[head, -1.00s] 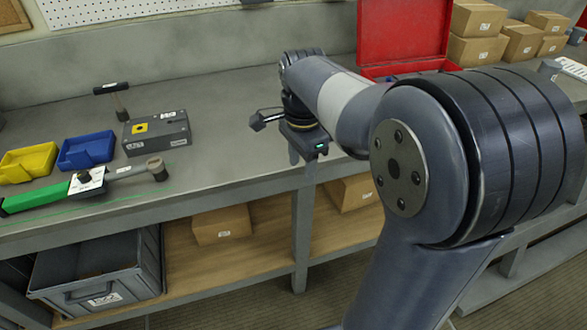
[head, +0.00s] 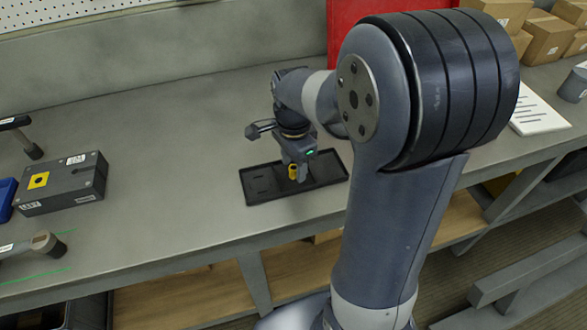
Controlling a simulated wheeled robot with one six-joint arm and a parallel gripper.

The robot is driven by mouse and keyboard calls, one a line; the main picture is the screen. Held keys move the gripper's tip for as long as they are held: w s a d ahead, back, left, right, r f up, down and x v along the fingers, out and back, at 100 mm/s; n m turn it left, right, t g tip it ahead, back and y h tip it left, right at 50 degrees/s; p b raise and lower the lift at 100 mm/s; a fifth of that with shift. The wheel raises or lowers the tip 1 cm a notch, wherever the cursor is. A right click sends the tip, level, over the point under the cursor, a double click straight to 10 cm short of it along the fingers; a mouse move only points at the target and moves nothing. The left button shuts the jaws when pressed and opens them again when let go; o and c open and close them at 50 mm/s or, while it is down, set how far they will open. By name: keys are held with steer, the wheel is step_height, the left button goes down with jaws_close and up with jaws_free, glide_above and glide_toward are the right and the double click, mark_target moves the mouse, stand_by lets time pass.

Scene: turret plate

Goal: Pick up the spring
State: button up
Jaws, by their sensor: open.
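My gripper (head: 298,173) points down over a shallow black tray (head: 262,195) on the workbench. The gripper is open. A small yellow piece (head: 293,171) shows at the fingertips, low over the tray. I cannot tell whether this piece is the spring, or whether the fingers touch it. No coil shape can be made out anywhere in view. The fingers and wrist hide part of the tray's middle.
A grey box with a yellow label (head: 62,184) stands at the left, with a dark-handled tool (head: 28,138) behind it. A red case (head: 350,40) stands behind my arm. A white sheet (head: 537,110) lies right.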

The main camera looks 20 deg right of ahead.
steer(key=shift+f, duration=0.1)
jaws_close()
stand_by(0.4)
